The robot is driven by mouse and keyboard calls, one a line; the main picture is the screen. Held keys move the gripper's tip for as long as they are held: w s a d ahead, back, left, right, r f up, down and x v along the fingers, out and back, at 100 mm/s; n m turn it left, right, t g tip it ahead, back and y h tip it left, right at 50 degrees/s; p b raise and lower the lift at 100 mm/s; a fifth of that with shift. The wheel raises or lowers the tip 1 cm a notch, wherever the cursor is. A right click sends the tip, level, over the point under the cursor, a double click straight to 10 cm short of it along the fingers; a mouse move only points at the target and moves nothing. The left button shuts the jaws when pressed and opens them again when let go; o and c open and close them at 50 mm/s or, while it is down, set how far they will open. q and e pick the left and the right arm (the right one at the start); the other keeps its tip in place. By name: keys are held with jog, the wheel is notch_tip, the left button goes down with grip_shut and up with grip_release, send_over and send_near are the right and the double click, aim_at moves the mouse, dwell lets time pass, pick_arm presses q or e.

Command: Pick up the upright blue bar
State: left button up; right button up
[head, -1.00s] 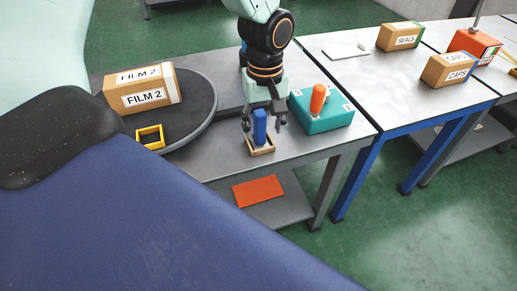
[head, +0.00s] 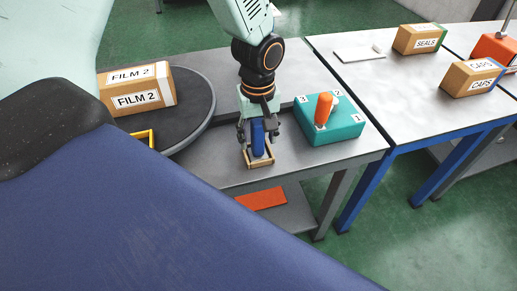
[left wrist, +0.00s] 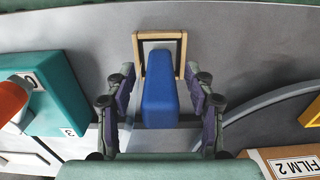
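The blue bar (head: 257,140) stands upright in a small wooden frame (head: 262,164) near the front edge of the grey table. My left gripper (head: 259,133) points down over it, with one finger on each side of the bar. In the left wrist view, the bar (left wrist: 160,92) lies between the two open fingers of the left gripper (left wrist: 160,80), with a narrow gap on both sides. The wooden frame (left wrist: 181,48) shows around the bar's base there. My right gripper is not in view.
A teal block (head: 340,127) with an orange peg (head: 323,109) stands close right of the gripper. Left is a dark round turntable (head: 196,98) with a FILM 2 box (head: 135,90) and a yellow frame (head: 151,138). An orange panel (head: 262,199) lies on the lower shelf.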

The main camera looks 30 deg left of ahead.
pick_arm(q)
jog(key=shift+w+a+f, duration=0.1)
jog(key=shift+a+f, duration=0.15)
jog(key=shift+c, duration=1.4)
jog(key=shift+d+r, duration=0.2)
jog(key=shift+d, duration=0.05)
jog(key=c, duration=0.4)
jog(key=shift+a, duration=0.15)
jog(key=c, duration=0.4)
jog(key=shift+f, duration=0.15)
grip_shut()
